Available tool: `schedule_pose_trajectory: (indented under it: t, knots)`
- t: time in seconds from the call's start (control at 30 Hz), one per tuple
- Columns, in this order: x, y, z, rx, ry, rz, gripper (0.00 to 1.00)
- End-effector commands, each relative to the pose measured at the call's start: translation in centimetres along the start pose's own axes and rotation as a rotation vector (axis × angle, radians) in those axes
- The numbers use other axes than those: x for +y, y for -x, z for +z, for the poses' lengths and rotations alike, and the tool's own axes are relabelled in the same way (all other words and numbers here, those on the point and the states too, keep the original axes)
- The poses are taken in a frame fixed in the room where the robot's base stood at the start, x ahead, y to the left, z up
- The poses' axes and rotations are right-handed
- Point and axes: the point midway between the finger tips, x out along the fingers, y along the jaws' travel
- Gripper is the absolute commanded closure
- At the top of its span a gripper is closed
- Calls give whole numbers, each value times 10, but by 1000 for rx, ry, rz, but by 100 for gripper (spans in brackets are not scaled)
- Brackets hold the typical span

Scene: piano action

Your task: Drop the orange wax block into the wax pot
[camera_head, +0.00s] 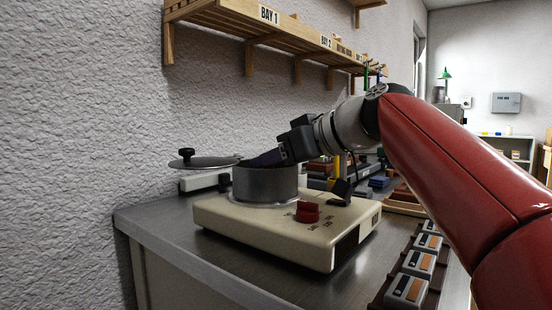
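The wax pot (266,187) is a grey metal cylinder on a cream heater base with a red knob (307,212). Its round lid (205,163), with a black knob, is swung out to the left, so the pot's top is uncovered. My gripper (264,158) reaches in from the right, its dark finger at the pot's rim, over the opening. Only one finger shows clearly, so I cannot see the gap between the fingers. I cannot make out the orange wax block; the pot's inside is hidden by its wall and my gripper.
A tray (378,300) of grey blocks with orange and dark stripes lies along the bench's right edge. Dark blocks (380,182) and other items stand behind the heater. A wooden shelf (235,20) hangs above. The steel bench (160,225) is clear at front left.

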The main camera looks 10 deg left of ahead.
Motion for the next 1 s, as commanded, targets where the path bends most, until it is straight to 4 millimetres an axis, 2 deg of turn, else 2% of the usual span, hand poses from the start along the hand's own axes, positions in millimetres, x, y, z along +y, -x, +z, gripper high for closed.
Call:
schedule_pose_trajectory:
  t: [0.03, 0.1, 0.7, 0.83, 1.0]
  knots:
    - [0, 0, 0, 0, 0, 0, 46]
    - [0, 0, 0, 0, 0, 0, 39]
    - [0, 0, -1, 0, 0, 0, 39]
    - [0, 4, -10, 0, 0, 0, 39]
    - [0, 14, -35, 1, 1, 0, 39]
